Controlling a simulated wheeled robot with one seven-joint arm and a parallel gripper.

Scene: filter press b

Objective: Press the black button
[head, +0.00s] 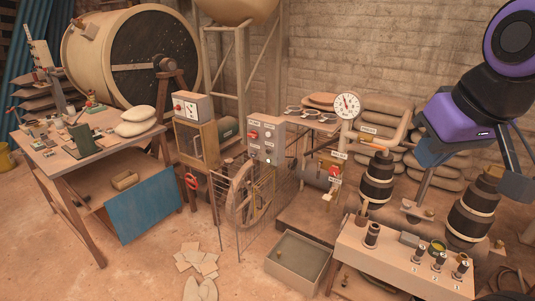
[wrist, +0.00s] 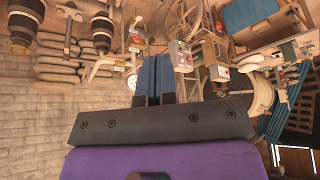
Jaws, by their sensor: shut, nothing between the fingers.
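A grey control box (head: 267,138) stands on a post near the middle of the head view, with a red control and several small buttons on its face. I cannot tell for sure which of them is the black button at this size. The box also shows in the wrist view (wrist: 181,54), upside down and small. My gripper (wrist: 153,75) is shut and empty, its two blue-grey fingers side by side. In the head view it is at the upper right, well apart from the box.
A wire guard and wheel (head: 240,194) stand below the box. A cluttered table (head: 92,158) is at left. An open grey bin (head: 298,263) sits on the floor.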

